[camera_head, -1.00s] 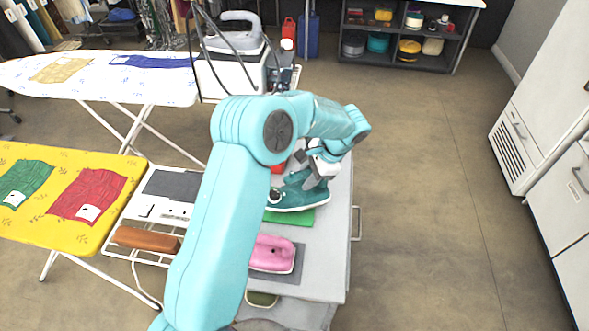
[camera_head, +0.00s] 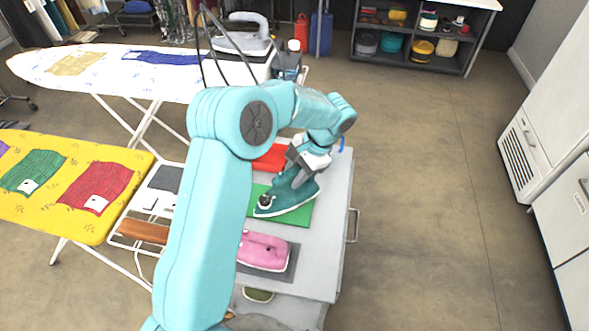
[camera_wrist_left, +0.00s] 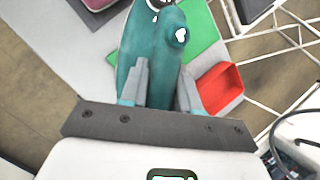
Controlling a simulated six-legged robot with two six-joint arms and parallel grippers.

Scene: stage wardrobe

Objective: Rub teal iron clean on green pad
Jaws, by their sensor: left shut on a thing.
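I cannot tell whether the soleplate touches the pad. My right gripper is not in view.
The yellow ironing board (camera_head: 70,185) is at the left. Floor to the right is clear.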

